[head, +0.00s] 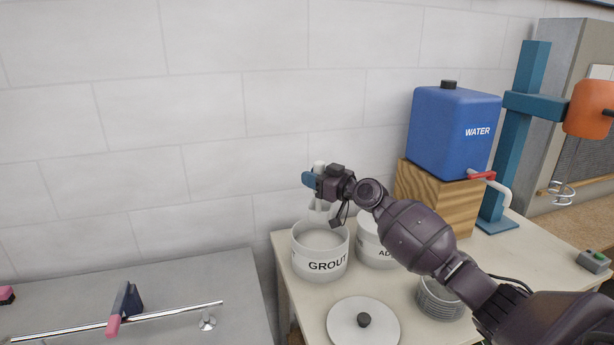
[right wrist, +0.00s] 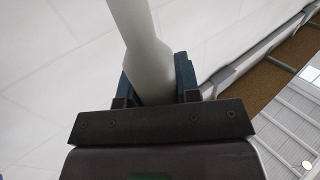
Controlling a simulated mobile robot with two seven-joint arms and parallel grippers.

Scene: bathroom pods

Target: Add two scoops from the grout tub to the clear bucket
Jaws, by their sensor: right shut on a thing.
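The white grout tub (head: 321,268), labelled GROUT, stands open at the table's left back corner. My right gripper (head: 314,181) is above it, shut on the pale handle of a scoop (head: 319,214). The scoop hangs roughly upright, its lower end at the tub's mouth; I cannot tell whether it holds grout. In the right wrist view, the scoop handle (right wrist: 143,48) passes between the blue fingers (right wrist: 157,78). The clear bucket (head: 437,302), with ribbed sides, stands at the front right, partly hidden by my right arm. My left gripper is out of view.
A second white tub (head: 372,248) stands right of the grout tub, partly hidden. A round lid with a dark knob (head: 363,322) lies in front. A blue water tank (head: 452,130) sits on a wooden block (head: 430,198). A blue stand (head: 515,150) rises beside it.

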